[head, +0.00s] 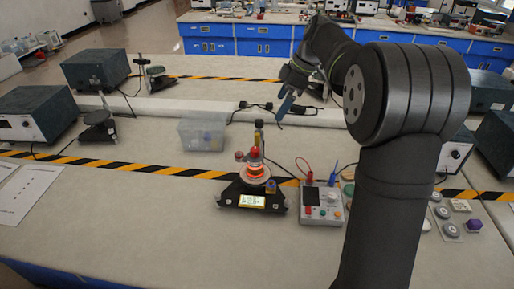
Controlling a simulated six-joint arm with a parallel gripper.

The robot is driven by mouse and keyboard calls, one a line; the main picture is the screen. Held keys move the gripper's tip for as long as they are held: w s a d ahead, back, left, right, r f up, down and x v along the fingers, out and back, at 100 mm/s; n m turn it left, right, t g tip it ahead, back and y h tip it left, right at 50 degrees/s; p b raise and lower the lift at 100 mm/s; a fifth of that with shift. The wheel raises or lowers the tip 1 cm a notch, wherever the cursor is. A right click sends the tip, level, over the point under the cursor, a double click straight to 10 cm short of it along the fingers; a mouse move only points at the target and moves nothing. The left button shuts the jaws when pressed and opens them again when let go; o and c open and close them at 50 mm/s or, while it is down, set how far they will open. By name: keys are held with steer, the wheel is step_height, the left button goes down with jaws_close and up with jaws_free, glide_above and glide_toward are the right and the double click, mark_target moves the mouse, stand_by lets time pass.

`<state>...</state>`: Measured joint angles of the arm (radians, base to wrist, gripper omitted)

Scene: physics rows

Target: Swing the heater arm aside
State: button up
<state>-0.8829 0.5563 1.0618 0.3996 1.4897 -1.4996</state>
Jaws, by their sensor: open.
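The heater device (231,193) stands on the bench in the middle of the head view. It has a black base with a lit yellow display, a glowing orange-red ring on top, and an upright yellow post behind the ring. A red knob (254,152) shows by the post, with a smaller reddish knob to its left. I cannot clearly tell which part is the heater arm. My gripper (284,108) is open, above and behind the device and to its right, apart from it. Its fingers are small in the view and partly hard to make out.
A clear plastic bin (203,134) stands behind the device on the left. A grey meter box (322,204) with red and blue leads stands close to its right. Several round pieces lie at the far right. The bench left of the device is mostly free.

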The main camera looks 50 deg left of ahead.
mark_target(258, 134)
steer(key=shift+c, duration=1.1)
steer(key=shift+a+r+m+t, duration=0.3)
steer(key=shift+a+r+m, duration=0.1)
steer(key=shift+a+m, duration=0.45)
steer(key=c, duration=1.1)
steer(key=shift+f, duration=0.1)
steer(key=shift+y, duration=0.3)
steer(key=x, duration=1.7)
steer(key=shift+d+f, duration=0.1)
steer(key=shift+c, duration=0.4)
jaws_close()
